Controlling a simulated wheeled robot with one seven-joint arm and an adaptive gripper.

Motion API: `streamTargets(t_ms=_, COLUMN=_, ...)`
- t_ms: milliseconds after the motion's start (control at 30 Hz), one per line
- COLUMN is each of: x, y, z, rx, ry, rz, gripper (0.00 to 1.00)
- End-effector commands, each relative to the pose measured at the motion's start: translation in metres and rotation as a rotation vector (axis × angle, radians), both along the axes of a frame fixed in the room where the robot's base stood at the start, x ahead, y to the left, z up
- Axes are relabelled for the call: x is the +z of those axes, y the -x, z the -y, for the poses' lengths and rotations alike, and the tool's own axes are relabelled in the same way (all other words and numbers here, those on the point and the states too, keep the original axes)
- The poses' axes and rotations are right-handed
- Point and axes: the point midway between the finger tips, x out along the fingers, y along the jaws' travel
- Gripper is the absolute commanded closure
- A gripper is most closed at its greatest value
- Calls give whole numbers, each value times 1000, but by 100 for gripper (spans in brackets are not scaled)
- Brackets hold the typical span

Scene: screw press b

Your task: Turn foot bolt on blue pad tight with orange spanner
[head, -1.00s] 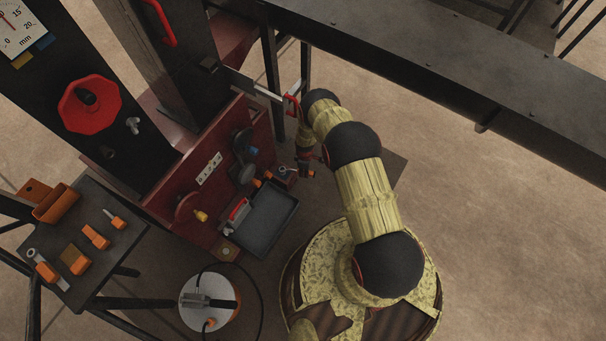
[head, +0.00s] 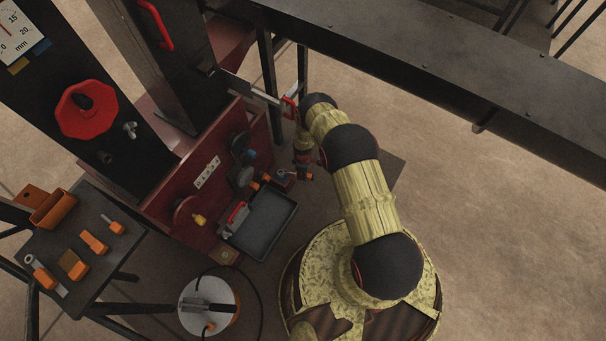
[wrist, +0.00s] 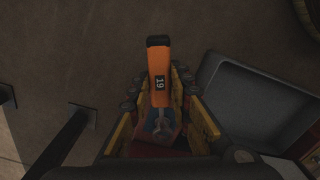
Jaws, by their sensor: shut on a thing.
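The orange spanner (wrist: 158,68) has a handle marked 19 and points away from my gripper (wrist: 161,112) in the wrist view. My gripper is shut on it. In the head view my gripper (head: 303,164) hangs low beside the right end of the red press base, with the spanner's orange handle (head: 308,177) just below it. A grey ring-like end with blue around it (head: 282,174) lies to the left of the handle. A bluish patch (wrist: 160,122) shows between the fingers. I cannot tell whether the spanner is seated on the foot bolt; the bolt is not clearly visible.
A grey tray (head: 292,203) stands close by, left of my arm; it is to the right in the wrist view (wrist: 245,75). The red press base (head: 165,218) borders the work area. A side table (head: 85,215) holds orange-handled tools. Bare floor lies right.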

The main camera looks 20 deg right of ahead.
Motion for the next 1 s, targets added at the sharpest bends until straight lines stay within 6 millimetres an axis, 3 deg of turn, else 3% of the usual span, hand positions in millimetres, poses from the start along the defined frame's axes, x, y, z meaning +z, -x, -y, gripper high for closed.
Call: streamTargets(t_ms=1000, x=-13, y=0, z=0, rx=0, ry=0, rz=0, gripper=100)
